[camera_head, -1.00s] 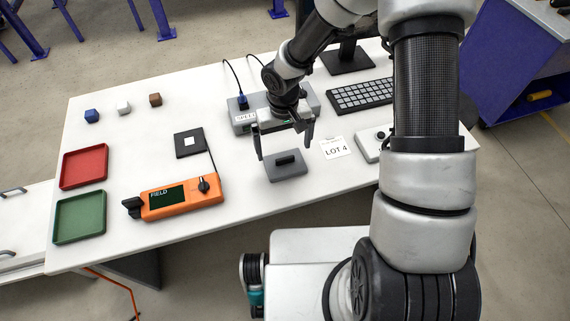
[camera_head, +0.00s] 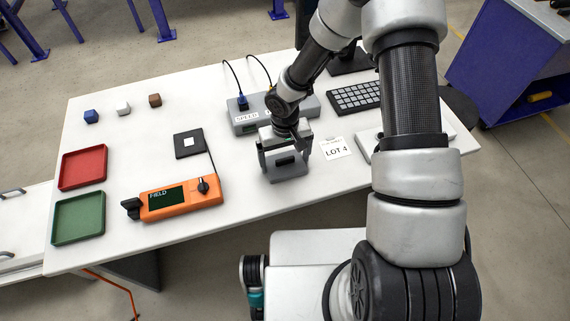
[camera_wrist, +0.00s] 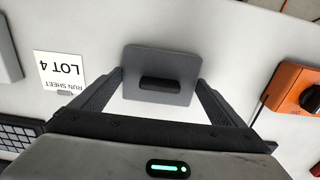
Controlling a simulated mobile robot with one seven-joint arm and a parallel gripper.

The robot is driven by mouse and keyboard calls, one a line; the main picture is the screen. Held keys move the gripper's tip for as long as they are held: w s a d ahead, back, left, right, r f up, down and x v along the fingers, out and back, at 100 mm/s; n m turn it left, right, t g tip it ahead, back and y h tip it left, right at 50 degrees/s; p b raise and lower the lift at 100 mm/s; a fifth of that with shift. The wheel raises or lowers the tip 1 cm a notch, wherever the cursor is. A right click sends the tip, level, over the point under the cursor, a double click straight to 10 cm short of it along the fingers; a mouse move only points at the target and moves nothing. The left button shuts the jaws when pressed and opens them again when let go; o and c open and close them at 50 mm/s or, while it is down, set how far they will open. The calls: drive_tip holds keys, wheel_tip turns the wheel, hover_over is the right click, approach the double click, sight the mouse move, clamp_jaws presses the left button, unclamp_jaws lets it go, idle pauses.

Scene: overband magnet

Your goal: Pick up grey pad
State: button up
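The grey pad (camera_head: 287,169) lies flat on the white table, with a dark raised handle bar on its top. It also shows in the wrist view (camera_wrist: 161,60), with the dark handle (camera_wrist: 160,85) across its middle. My gripper (camera_head: 284,166) is low over the pad. In the wrist view my gripper (camera_wrist: 160,85) has its fingers spread wide, one at each side of the pad's near part. The handle lies between them with clear space on both sides. Whether the fingertips touch the pad or table cannot be told.
A grey speed box (camera_head: 246,121) stands just behind my gripper. An orange field meter (camera_head: 180,200) lies to the left. A LOT 4 sheet (camera_head: 335,149) and keyboard (camera_head: 356,97) are to the right. Red (camera_head: 83,167) and green (camera_head: 79,218) trays sit far left.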

sight(285, 159)
drive_tip(key=shift+r, duration=0.1)
wheel_tip(285, 159, up, 10)
drive_tip(key=shift+f+p, duration=0.1)
drive_tip(key=shift+p, duration=0.5)
